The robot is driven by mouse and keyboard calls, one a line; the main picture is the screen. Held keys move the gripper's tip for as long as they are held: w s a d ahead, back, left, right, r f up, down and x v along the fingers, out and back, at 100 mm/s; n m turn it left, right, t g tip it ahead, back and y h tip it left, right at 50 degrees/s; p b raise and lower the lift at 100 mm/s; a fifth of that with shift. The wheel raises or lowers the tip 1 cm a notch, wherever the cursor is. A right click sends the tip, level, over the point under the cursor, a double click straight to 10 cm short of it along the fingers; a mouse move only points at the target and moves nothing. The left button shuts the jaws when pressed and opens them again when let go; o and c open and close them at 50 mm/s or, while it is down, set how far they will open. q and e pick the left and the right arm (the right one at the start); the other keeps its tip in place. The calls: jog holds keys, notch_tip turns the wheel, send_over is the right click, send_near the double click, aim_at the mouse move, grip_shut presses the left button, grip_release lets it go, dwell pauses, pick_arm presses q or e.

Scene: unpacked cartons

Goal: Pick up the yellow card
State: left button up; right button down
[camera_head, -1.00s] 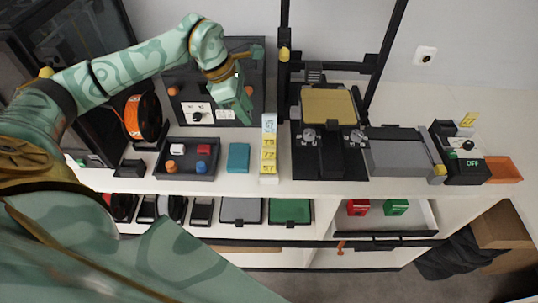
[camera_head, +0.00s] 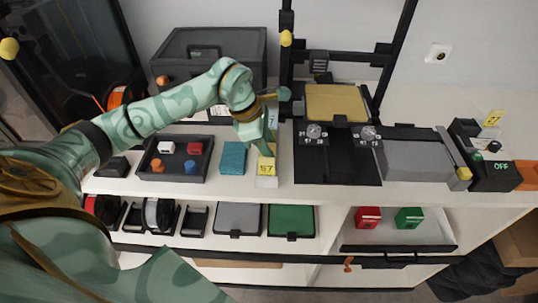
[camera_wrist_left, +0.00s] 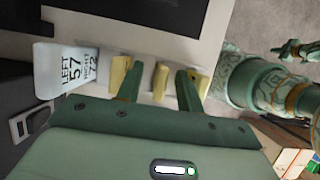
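Yellow cards stand in a narrow white rack (camera_head: 267,182); the front yellow card (camera_head: 266,167) reads 57 in the head view. My left gripper (camera_head: 263,143) is over the rack and hides the cards behind. In the left wrist view it is open (camera_wrist_left: 158,88), its fingers either side of a middle yellow card (camera_wrist_left: 160,80) with gaps visible. Another yellow card lies beyond each finger. A white label (camera_wrist_left: 72,66) reading LEFT 57 RIGHT 72 is at the rack's far end. A small green part at the wrist view's right looks like my right gripper (camera_wrist_left: 292,49); its fingers are unclear.
A teal block (camera_head: 233,158) and a dark tray (camera_head: 176,157) with small coloured pieces are left of the rack. A black machine (camera_head: 338,160) with a tan plate stands close on its right. Another yellow card (camera_head: 493,118) is on the control box far right.

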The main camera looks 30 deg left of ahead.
aim_at(273, 144)
pick_arm(q)
jog(key=shift+r, duration=0.1)
grip_shut()
jog(key=shift+r, duration=0.2)
jog(key=r, duration=0.1)
jog(key=r+p, duration=0.1)
jog(key=r, duration=0.1)
jog(key=shift+s+a+r, duration=0.15)
jog(key=shift+s+r, duration=0.05)
jog(key=shift+r, duration=0.1)
jog(key=s+a+r+p, duration=0.1)
jog(key=s+a+r, duration=0.1)
jog(key=s+r, duration=0.7)
jog(key=shift+s+a, duration=0.3)
jog(key=shift+s, duration=1.9)
